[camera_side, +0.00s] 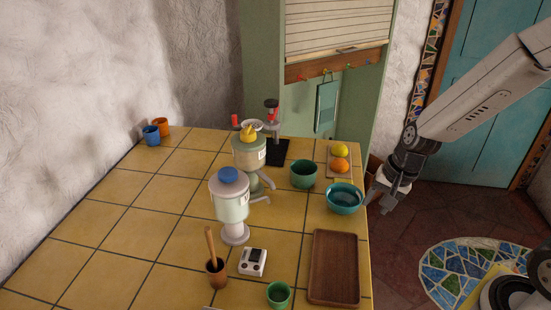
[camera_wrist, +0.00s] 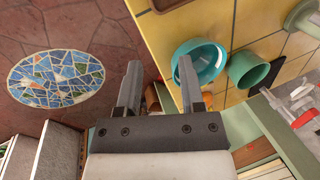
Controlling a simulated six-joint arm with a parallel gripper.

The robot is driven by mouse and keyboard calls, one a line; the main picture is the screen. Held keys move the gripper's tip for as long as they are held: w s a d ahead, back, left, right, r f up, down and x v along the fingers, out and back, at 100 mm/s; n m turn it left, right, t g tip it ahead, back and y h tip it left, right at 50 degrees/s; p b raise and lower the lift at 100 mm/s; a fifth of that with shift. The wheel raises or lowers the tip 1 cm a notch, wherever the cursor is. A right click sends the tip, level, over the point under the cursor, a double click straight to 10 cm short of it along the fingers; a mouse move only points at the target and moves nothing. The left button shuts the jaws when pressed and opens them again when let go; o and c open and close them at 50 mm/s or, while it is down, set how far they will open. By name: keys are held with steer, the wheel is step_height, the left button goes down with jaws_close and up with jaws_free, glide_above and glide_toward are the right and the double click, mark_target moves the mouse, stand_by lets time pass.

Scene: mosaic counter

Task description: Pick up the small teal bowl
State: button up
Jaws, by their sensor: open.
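The teal bowl (camera_side: 344,207) stands upright near the right edge of the yellow tiled counter. Its inside looks empty. In the wrist view the teal bowl (camera_wrist: 209,60) is right of centre, and my right finger covers part of its left side. My gripper (camera_side: 383,200) is just off the counter's right edge, to the right of the bowl and apart from it. In the wrist view my gripper (camera_wrist: 158,68) is open, with nothing between its fingers.
A green cup (camera_side: 303,175) stands close behind the bowl to the left. A wooden tray (camera_side: 334,268) lies in front. An orange (camera_side: 340,165) and a lemon (camera_side: 340,149) sit behind the bowl. Two grinder-like machines (camera_side: 230,205) stand to the left. The counter's left part is mostly clear.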

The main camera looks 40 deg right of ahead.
mark_target(351, 208)
steer(key=w+d+m, duration=0.1)
steer(key=m, duration=0.2)
steer(key=w+m+t+y, duration=0.1)
steer(key=w+m, duration=0.1)
steer(key=m, duration=0.2)
steer(key=w+d+m, duration=0.1)
steer(key=m, duration=0.2)
steer(key=shift+w+d+f+y, duration=0.3)
steer(key=shift+w+f, duration=0.05)
steer(key=shift+w, duration=0.05)
steer(key=shift+f, duration=0.1)
steer(key=shift+x, duration=1.25)
steer(key=shift+x, duration=2.55)
